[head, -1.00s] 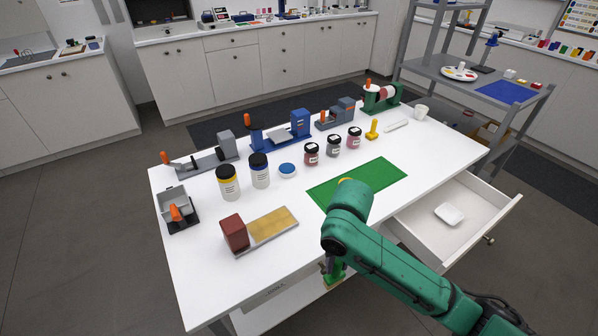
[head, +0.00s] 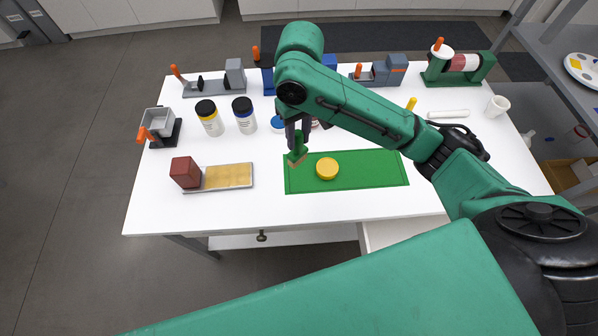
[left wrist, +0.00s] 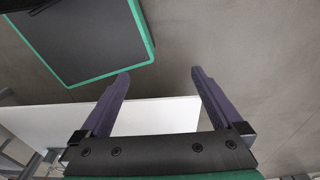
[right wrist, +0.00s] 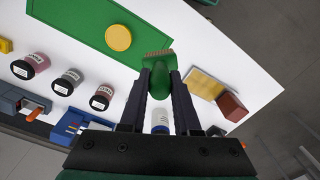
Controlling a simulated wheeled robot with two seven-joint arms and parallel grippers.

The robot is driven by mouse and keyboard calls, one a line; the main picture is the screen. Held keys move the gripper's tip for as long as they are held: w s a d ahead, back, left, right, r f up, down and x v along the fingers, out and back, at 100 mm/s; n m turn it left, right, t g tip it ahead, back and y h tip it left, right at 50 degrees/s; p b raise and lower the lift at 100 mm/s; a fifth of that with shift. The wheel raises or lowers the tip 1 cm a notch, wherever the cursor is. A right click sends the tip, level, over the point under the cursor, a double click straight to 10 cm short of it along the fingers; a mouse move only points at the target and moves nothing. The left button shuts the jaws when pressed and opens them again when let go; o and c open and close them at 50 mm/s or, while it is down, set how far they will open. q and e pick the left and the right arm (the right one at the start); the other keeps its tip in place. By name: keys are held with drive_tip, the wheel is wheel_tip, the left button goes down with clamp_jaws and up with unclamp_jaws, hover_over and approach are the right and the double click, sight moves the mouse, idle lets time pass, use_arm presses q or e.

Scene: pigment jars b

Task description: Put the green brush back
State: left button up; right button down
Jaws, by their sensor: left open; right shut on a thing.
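The green brush (head: 298,157) with pale brown bristles is held by my right gripper (head: 297,138), near the left end of the green mat (head: 380,169) in the head view. The bristles point down; I cannot tell whether they touch the mat or table. In the right wrist view the brush (right wrist: 160,68) sits between the shut fingers (right wrist: 160,82), bristles facing outward. A yellow disc (head: 327,169) lies on the mat, right of the brush. My left gripper (left wrist: 160,78) is open and empty, seen only in the left wrist view.
A dark red block (head: 185,172) stands on a tan-topped plate (head: 228,177) left of the mat. White jars with yellow (head: 209,117) and blue (head: 244,114) bands stand behind. Small jars (right wrist: 68,82) are mostly hidden by my arm in the head view. A white cup (head: 497,107) stands far right.

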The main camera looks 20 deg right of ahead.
drive_tip(key=r, duration=0.2)
drive_tip(key=w+r, duration=0.1)
drive_tip(key=shift+a+r+n, duration=0.25)
drive_tip(key=shift+a+n, duration=0.05)
drive_tip(key=shift+a, duration=0.1)
drive_tip(key=shift+s+a+f, duration=0.1)
drive_tip(key=shift+a+f, duration=0.1)
drive_tip(key=shift+a, duration=0.05)
wheel_tip(320, 180, down, 3)
drive_tip(key=shift+s+a+r+b, duration=0.1)
drive_tip(key=shift+a+r+b, duration=0.1)
drive_tip(key=shift+b, duration=0.25)
use_arm(q)
drive_tip(key=shift+s+a+r+p, duration=0.1)
drive_tip(key=shift+a+r+p, duration=0.35)
drive_tip(key=shift+r+p, duration=0.35)
use_arm(e)
wheel_tip(320, 180, down, 17)
drive_tip(key=shift+d, duration=0.15)
drive_tip(key=c, duration=0.6)
unclamp_jaws()
